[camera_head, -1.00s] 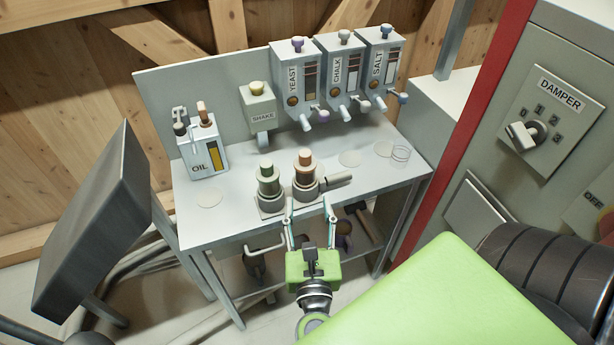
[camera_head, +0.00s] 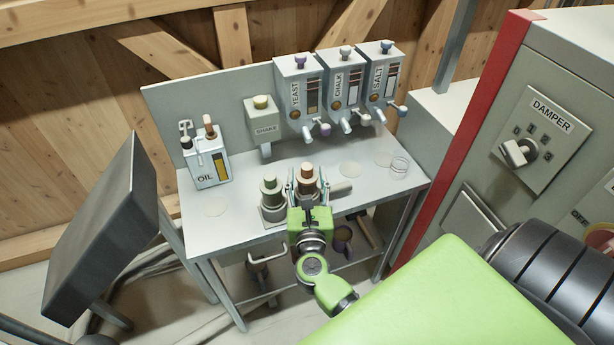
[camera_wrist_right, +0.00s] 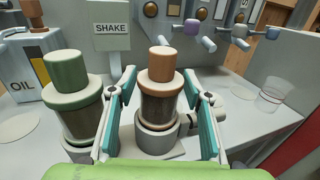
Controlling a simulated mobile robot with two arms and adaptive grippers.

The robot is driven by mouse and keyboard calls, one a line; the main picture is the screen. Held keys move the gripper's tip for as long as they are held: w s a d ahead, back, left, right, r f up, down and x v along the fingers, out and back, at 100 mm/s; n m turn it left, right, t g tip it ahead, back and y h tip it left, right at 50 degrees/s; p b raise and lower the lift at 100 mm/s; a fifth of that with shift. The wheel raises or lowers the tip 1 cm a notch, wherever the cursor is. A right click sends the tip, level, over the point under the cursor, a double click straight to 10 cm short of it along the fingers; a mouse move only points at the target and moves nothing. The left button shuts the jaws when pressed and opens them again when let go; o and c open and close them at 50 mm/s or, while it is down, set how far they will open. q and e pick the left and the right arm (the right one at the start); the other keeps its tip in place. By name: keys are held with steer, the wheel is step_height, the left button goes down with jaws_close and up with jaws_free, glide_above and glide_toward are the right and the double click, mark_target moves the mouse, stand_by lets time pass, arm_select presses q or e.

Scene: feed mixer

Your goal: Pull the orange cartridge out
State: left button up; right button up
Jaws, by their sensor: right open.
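The orange-topped cartridge (camera_head: 307,174) stands upright in its grey holder on the bench. In the right wrist view the orange cartridge (camera_wrist_right: 161,88) has an orange knob and cap over a dark clear body, with its lower end in a round grey socket (camera_wrist_right: 158,141). My right gripper (camera_head: 308,184) is open, with one finger on either side of the cartridge. In the right wrist view the gripper's teal-padded fingers (camera_wrist_right: 160,105) show gaps to the cartridge on both sides. My left gripper is not in view.
A green-topped cartridge (camera_head: 270,186) stands close to the left of the orange one. The oil can (camera_head: 206,162), shake box (camera_head: 263,122) and yeast, chalk and salt dispensers (camera_head: 343,90) are at the back. Flat discs lie on the bench (camera_head: 235,223).

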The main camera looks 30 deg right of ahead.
mark_target(307, 166)
steer(key=c, duration=0.9)
steer(key=shift+c, duration=0.6)
steer(key=shift+r+p, duration=0.75)
steer(key=shift+r, duration=0.1)
steer(key=shift+r, duration=0.2)
steer(key=shift+r+p, duration=2.3)
steer(key=shift+r, duration=0.2)
steer(key=shift+s, duration=0.1)
